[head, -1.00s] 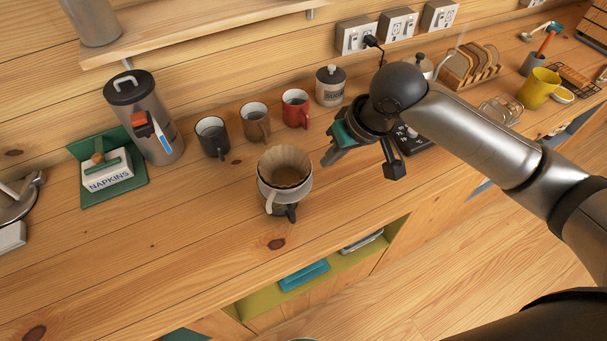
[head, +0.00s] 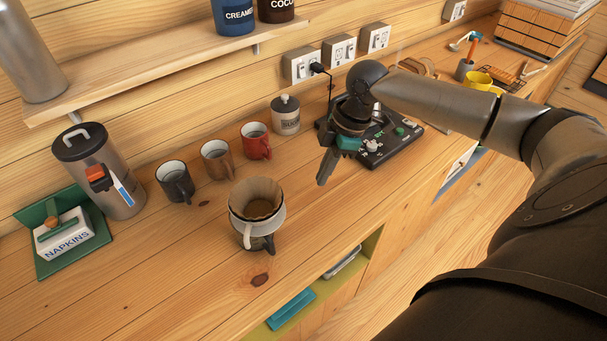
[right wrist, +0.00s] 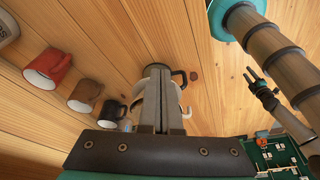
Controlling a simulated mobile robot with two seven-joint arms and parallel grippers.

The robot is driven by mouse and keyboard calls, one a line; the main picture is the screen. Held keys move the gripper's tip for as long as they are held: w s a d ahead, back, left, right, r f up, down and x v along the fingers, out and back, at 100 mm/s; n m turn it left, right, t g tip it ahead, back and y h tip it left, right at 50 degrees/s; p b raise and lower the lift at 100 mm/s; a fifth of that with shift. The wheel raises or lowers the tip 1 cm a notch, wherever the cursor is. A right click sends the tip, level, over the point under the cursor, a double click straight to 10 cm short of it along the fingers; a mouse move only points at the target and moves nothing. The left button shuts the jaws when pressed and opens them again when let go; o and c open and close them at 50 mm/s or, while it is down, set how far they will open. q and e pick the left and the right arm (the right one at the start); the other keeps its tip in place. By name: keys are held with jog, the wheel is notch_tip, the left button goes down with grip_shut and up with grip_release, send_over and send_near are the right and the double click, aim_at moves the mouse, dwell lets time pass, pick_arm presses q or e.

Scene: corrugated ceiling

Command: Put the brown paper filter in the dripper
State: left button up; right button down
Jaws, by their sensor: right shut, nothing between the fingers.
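The brown paper filter (head: 257,192) sits upright inside the white dripper (head: 266,225), its fluted rim standing above the dripper's edge. The dripper rests on a dark vessel (head: 263,244) on the wooden counter. My right gripper (head: 322,182) is shut and empty, to the right of the filter and apart from it, fingers pointing down. In the right wrist view its closed fingers (right wrist: 161,105) partly hide a dark round object and a white handle, so the filter cannot be made out there. My left gripper is not in the head view.
Black (head: 175,183), brown (head: 217,160) and red (head: 256,142) mugs stand behind the dripper, beside a sugar jar (head: 286,118). A steel canister (head: 110,180) and napkin holder (head: 66,238) stand left. A black scale-like device (head: 378,148) lies right. The front counter is clear.

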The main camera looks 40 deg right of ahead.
aim_at(282, 207)
jog(key=w+a+f, duration=0.2)
jog(key=a+f, duration=0.4)
jog(key=f, duration=0.2)
jog(key=shift+w+f+p, duration=0.25)
jog(key=shift+w+p, duration=0.05)
jog(key=shift+p, duration=0.1)
jog(key=shift+w+a+r+p, duration=0.1)
jog(key=shift+w+a+p, duration=0.2)
jog(key=shift+a, duration=0.3)
jog(key=shift+w+a+p, duration=0.2)
jog(key=shift+w+a, duration=0.05)
jog(key=shift+a, duration=0.3)
jog(key=shift+d, duration=0.1)
jog(key=shift+s, duration=0.1)
